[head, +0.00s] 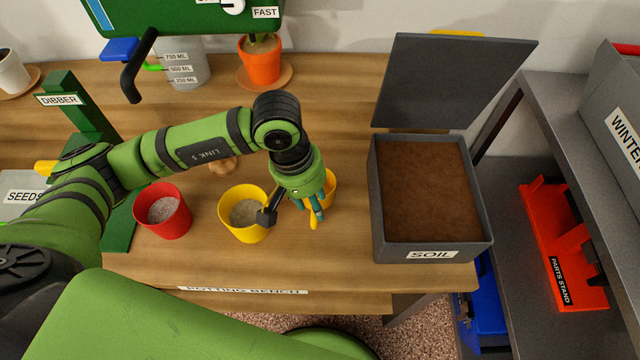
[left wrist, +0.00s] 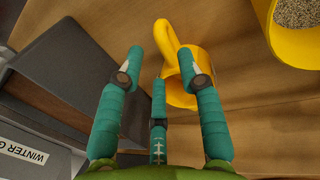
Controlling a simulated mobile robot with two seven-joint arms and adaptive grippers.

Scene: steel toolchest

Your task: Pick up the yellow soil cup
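The yellow soil cup (head: 331,179) stands on the wooden bench, mostly hidden behind my left gripper in the head view; its handle (head: 314,222) shows below the fingers. My left gripper (head: 316,207) points down over the cup. Its teal fingers are spread open in the left wrist view (left wrist: 163,70), with nothing held between them. I cannot tell whether a finger touches the handle. My right gripper is not in view.
A yellow pot (head: 228,218) of grey grains stands just left of the gripper, with a red pot (head: 150,228) further left. The grey soil bin (head: 384,248) is close on the right, its lid (head: 450,85) raised. The bench front edge is near.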

